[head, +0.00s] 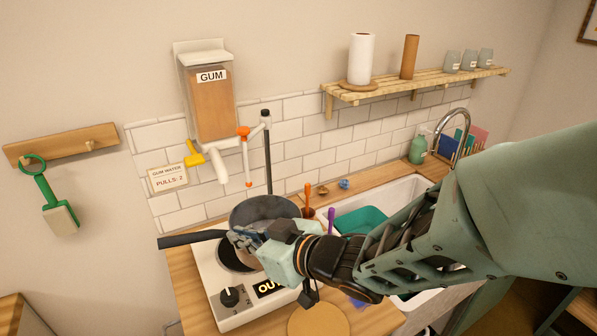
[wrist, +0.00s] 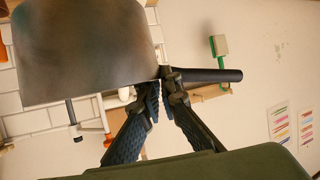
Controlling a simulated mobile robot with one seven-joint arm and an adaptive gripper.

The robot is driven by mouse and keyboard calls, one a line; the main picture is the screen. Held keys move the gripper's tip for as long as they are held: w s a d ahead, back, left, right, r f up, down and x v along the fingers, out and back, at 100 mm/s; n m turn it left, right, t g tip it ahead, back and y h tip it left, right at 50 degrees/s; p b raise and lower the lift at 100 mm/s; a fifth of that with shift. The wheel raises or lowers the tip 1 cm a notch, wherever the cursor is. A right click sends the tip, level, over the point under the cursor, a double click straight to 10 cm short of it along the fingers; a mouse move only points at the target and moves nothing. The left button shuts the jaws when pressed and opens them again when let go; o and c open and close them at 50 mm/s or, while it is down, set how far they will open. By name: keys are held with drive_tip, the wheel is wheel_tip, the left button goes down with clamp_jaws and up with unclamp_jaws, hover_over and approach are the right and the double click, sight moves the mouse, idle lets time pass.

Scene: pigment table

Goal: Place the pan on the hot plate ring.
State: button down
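The dark grey pan (head: 268,211) is above the back right part of the white hot plate (head: 212,290). Its black handle (head: 190,239) points left. Part of the dark hot plate ring (head: 235,259) shows below and in front of the pan, which appears raised above it. My gripper (head: 246,240) is at the near side of the pan, where the handle meets the body. In the wrist view the pan (wrist: 85,55) fills the upper left, and my gripper's fingers (wrist: 161,88) are close together on the base of the handle. The pan's underside contact is hidden.
A gum dispenser (head: 211,105) hangs on the wall behind. A thin dark post (head: 267,155) and white tap (head: 246,160) stand behind the pan. A sink (head: 385,190) is to the right. A round cork mat (head: 318,322) lies in front.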

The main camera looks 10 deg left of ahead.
sight(232, 227)
drive_tip(key=shift+w+a+r+p, duration=0.1)
drive_tip(key=shift+w+a+p, duration=0.2)
drive_tip(key=shift+a+p, duration=0.1)
drive_tip(key=shift+w+a+f+p, duration=0.4)
drive_tip(key=shift+w+a+p, duration=0.05)
drive_tip(key=shift+w+a, duration=0.1)
drive_tip(key=w+a+f, duration=0.1)
drive_tip(key=w+a, duration=0.1)
drive_tip(key=w+a+f+b, duration=0.1)
drive_tip(key=w+a+f, duration=0.1)
drive_tip(key=shift+f+b, duration=0.1)
drive_tip(key=shift+b, duration=0.2)
drive_tip(key=w+a+f+b, duration=0.1)
drive_tip(key=f+b, duration=0.1)
drive_tip(key=f, duration=0.1)
drive_tip(key=w+a+f+b, duration=0.1)
drive_tip(key=w+f+b, duration=0.1)
drive_tip(key=f, duration=0.1)
drive_tip(key=w+a+f+b, duration=0.1)
drive_tip(key=a+f+b, duration=0.1)
drive_tip(key=f, duration=0.1)
drive_tip(key=shift+w, duration=0.2)
